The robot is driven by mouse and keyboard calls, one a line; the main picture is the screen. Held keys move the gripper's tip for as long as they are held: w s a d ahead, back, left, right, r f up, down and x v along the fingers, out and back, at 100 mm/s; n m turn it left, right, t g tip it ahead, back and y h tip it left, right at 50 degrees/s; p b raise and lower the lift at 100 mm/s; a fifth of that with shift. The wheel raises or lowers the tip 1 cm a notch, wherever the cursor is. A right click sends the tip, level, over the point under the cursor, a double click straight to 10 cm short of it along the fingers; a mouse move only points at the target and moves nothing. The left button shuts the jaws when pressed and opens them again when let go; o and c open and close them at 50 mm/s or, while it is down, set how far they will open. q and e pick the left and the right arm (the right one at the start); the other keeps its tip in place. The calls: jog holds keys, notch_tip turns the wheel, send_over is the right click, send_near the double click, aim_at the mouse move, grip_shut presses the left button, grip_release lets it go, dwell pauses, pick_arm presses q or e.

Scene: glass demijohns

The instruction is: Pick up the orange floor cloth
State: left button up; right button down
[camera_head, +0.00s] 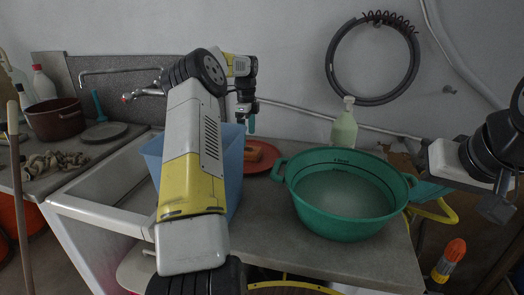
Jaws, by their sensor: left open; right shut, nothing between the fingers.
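I cannot make out a thing that is clearly the orange floor cloth. A flat orange-red round piece (271,160) lies on the worktop behind the blue bucket, with a brown-orange block (254,151) on it; I cannot tell whether either is cloth. My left gripper (249,118) is open, pointing down above the back of the worktop, near the block and the bucket's far rim. A small teal piece shows at its tip. My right gripper (496,207) is at the right edge, partly out of view, shut and empty.
A green basin (340,222) stands on the worktop (270,255), with a pale bottle (344,125) behind it. My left forearm hides part of the blue bucket (152,155) and sink (110,185). An orange-topped bottle (449,260) is at the lower right.

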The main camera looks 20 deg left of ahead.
aim_at(247, 149)
pick_arm(q)
notch_tip(247, 149, down, 6)
jog(key=shift+s+a+f, duration=0.1)
jog(key=shift+f, duration=0.05)
jog(key=shift+c, duration=0.4)
jog(key=c, duration=1.4)
